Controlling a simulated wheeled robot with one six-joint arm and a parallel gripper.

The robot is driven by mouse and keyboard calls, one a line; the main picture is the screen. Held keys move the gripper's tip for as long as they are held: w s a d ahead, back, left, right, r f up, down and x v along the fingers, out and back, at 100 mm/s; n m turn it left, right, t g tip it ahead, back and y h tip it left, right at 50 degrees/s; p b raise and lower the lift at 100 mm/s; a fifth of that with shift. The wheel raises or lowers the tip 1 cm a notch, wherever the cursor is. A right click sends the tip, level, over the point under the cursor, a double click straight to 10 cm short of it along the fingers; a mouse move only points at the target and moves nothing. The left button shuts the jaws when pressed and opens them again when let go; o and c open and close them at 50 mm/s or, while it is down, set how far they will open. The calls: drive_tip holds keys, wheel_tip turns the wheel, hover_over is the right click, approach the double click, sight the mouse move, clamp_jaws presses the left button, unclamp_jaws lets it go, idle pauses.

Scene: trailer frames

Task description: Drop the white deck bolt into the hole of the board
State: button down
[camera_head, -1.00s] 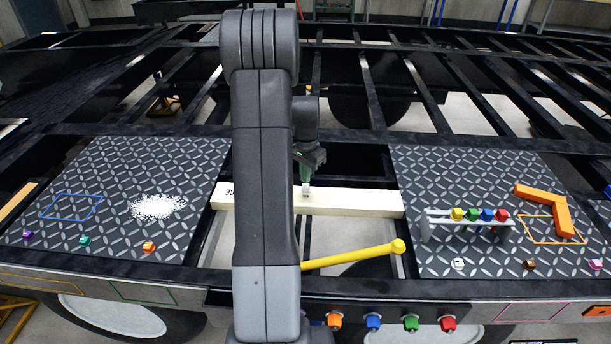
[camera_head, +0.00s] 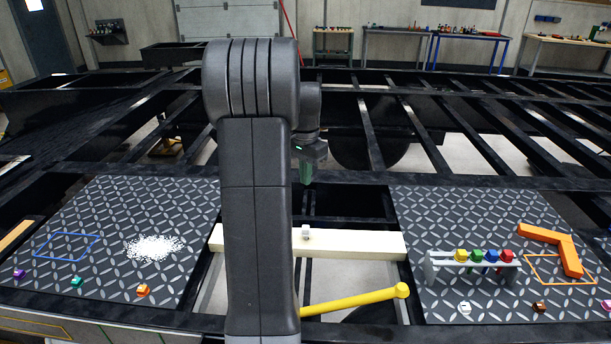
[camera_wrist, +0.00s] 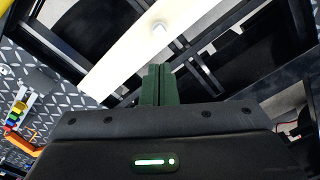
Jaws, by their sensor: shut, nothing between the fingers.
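The pale board (camera_head: 365,242) spans the gap between two dark diamond plates. A small white block-like head, the white deck bolt (camera_head: 306,233), stands on the board's top face. Whether a shank sits in the hole cannot be seen, and no hole shows. My gripper (camera_head: 306,181) is above the board, clear of the bolt, with its green fingers shut and empty. In the wrist view, the fingers (camera_wrist: 159,72) point toward the board (camera_wrist: 120,66), with the bolt (camera_wrist: 160,29) apart from the tips.
A yellow-handled bar (camera_head: 350,301) lies below the board. The right plate (camera_head: 430,213) holds a rack (camera_head: 440,259) with coloured pieces, an orange angled piece (camera_head: 555,243) and small coloured blocks. The left plate (camera_head: 110,200) has white granules (camera_head: 154,247). Open frame gaps surround the board.

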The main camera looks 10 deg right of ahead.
drive_tip(key=shift+r, duration=0.15)
drive_tip(key=p, duration=0.2)
approach(306, 228)
drive_tip(key=shift+w+f, duration=0.2)
drive_tip(key=shift+w, duration=0.05)
drive_tip(key=shift+f+b, duration=2.05)
drive_tip(key=shift+f, duration=1.05)
drive_tip(key=shift+s+f+b, duration=0.1)
drive_tip(key=shift+f+b, duration=0.2)
drive_tip(key=shift+f, duration=0.1)
drive_tip(key=shift+r, duration=0.1)
drive_tip(key=shift+r+p, duration=1.1)
drive_tip(key=shift+r, duration=0.35)
wheel_tip(306, 228, up, 13)
drive_tip(key=b, duration=0.1)
drive_tip(key=shift+r+b, duration=0.2)
drive_tip(key=shift+b, duration=0.1)
